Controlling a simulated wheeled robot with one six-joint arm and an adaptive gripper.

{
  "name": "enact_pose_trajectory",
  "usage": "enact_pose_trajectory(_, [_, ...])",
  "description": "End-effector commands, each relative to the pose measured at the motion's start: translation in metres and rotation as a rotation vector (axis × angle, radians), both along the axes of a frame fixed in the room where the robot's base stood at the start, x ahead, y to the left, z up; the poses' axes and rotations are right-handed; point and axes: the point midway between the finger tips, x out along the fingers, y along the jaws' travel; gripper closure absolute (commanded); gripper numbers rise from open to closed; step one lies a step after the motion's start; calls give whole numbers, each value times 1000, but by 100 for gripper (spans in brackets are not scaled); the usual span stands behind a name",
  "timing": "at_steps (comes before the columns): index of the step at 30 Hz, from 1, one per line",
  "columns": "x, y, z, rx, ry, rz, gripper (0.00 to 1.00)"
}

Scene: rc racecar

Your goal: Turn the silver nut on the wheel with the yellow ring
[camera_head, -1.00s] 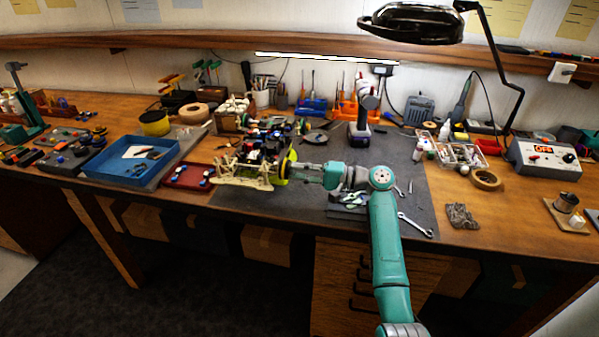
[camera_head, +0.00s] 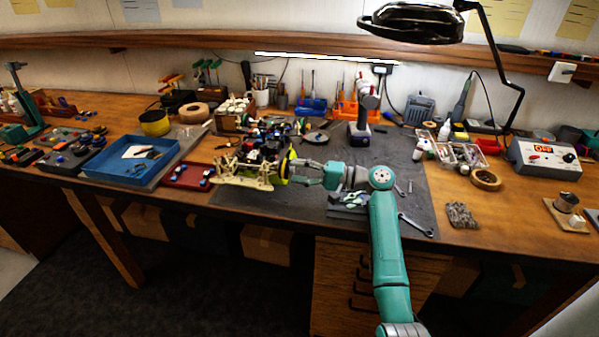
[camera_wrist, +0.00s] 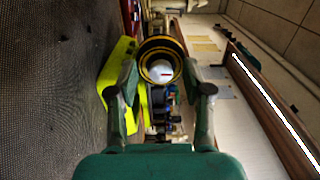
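The RC car (camera_head: 245,172) stands on a cream stand at the left of the grey mat, with a bright yellow-green panel on its right side. In the wrist view, the wheel (camera_wrist: 145,49) is dark with a yellow ring (camera_wrist: 148,77). The silver nut (camera_wrist: 160,68) is at its centre, with a small red mark. My gripper (camera_head: 293,171) is at the car's right side, facing the wheel. In the wrist view my gripper (camera_wrist: 160,75) is open, one finger on each side of the wheel and nut. I cannot tell whether either finger touches them.
A blue tray (camera_head: 105,172) and a dark red tray (camera_head: 176,178) lie left of the car. Wrenches (camera_head: 415,225) lie on the mat (camera_head: 290,213) to the right. A lamp (camera_head: 410,22) hangs above.

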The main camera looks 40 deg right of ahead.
Motion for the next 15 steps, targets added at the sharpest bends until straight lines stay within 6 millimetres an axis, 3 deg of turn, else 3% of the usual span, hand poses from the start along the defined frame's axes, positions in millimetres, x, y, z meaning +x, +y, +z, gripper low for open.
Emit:
enact_pose_trajectory(8, [-8,-7,0,0,0,-1,50])
enact_pose_trajectory(15, [-43,-34,0,-1,-1,-3,50])
